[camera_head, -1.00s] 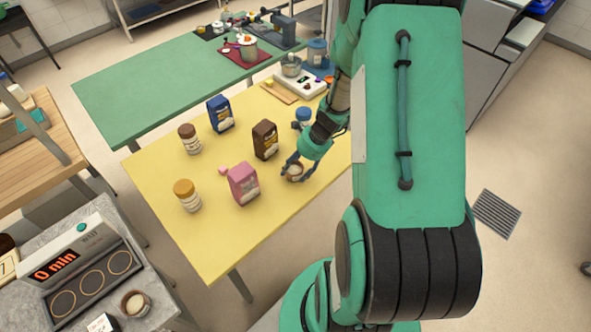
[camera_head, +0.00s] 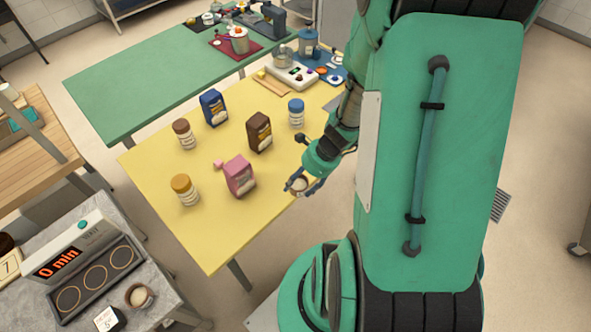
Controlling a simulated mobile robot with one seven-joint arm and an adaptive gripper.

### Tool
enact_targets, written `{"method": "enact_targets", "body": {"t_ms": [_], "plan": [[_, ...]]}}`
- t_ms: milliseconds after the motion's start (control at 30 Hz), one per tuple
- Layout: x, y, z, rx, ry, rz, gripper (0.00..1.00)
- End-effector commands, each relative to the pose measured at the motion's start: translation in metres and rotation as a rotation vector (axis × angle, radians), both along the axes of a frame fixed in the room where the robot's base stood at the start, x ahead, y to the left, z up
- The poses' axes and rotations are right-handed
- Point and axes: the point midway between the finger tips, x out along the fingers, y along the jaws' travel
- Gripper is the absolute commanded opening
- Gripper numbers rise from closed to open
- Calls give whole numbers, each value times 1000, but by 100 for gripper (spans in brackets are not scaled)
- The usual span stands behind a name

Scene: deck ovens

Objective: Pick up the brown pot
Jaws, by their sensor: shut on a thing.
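A small brown pot (camera_head: 299,186) with a pale inside is held between the fingers of my gripper (camera_head: 300,188). The gripper is shut on it, near the right front edge of the yellow table (camera_head: 225,240). The fingers cover part of the pot's sides. I cannot tell exactly how far the pot is above the table. A second small brown pot (camera_head: 139,296) with pale contents stands on the grey counter at the lower left, apart from my gripper.
A pink bag (camera_head: 239,176), a brown bag (camera_head: 259,133), a blue bag (camera_head: 213,108) and jars with blue (camera_head: 296,113), brown (camera_head: 184,134) and orange (camera_head: 185,190) lids stand on the yellow table. A timer unit (camera_head: 83,262) sits on the counter. The table's front is clear.

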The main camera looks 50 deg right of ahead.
Motion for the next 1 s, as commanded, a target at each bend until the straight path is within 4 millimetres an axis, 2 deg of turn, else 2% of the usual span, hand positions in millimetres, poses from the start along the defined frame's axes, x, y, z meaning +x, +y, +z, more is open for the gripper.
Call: {"method": "enact_targets", "body": {"t_ms": [100,300,1000], "plan": [[-13,7,2,-1,-1,0,19],[-25,14,3,-1,-1,1,19],[-26,15,3,0,0,1,19]]}}
